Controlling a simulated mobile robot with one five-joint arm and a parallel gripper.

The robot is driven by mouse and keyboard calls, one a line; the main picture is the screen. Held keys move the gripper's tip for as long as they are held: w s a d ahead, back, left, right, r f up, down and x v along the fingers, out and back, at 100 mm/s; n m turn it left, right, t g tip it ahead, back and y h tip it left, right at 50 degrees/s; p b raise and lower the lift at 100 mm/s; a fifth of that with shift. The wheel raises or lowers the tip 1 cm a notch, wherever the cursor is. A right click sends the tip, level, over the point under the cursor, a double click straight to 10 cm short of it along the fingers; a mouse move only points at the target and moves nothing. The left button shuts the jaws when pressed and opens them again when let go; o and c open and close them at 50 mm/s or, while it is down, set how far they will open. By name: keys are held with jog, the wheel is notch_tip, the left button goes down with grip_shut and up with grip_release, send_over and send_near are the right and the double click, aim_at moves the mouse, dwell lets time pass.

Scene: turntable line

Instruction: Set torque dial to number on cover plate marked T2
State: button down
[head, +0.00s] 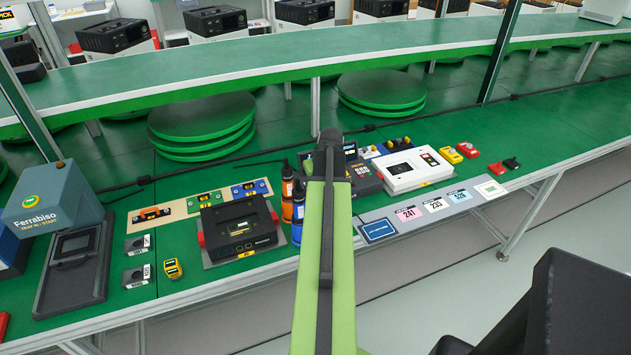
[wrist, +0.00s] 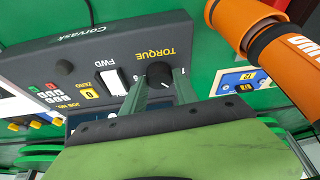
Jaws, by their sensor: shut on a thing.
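The grey Corvask console (wrist: 60,52) shows upside down in the wrist view, with its black torque dial (wrist: 160,74) beside the TORQUE lettering. My gripper (wrist: 160,90) has its two green fingers on either side of the dial, shut on it. The dial's pointer and most scale numbers are too small or covered to read. A blue cover plate (wrist: 227,77) with yellow labels lies right of the console; its marking is not clearly legible. In the head view my arm hides part of the console (head: 366,183). Several cover plates, including a blue one (head: 251,189), lie on the left board.
Orange and blue bottles (head: 298,205) stand close beside the console; an orange one (wrist: 245,25) looms at the wrist view's upper right. A white FWD switch (wrist: 116,82) sits beside the dial. A white device (head: 411,172) stands right of the console. Number cards (head: 408,214) lie in front.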

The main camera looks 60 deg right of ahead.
jog(key=c, duration=0.9)
grip_release()
jog(key=shift+c, duration=0.2)
jog(key=p+v, duration=1.6)
jog(key=v, duration=0.1)
jog(key=shift+r, duration=0.2)
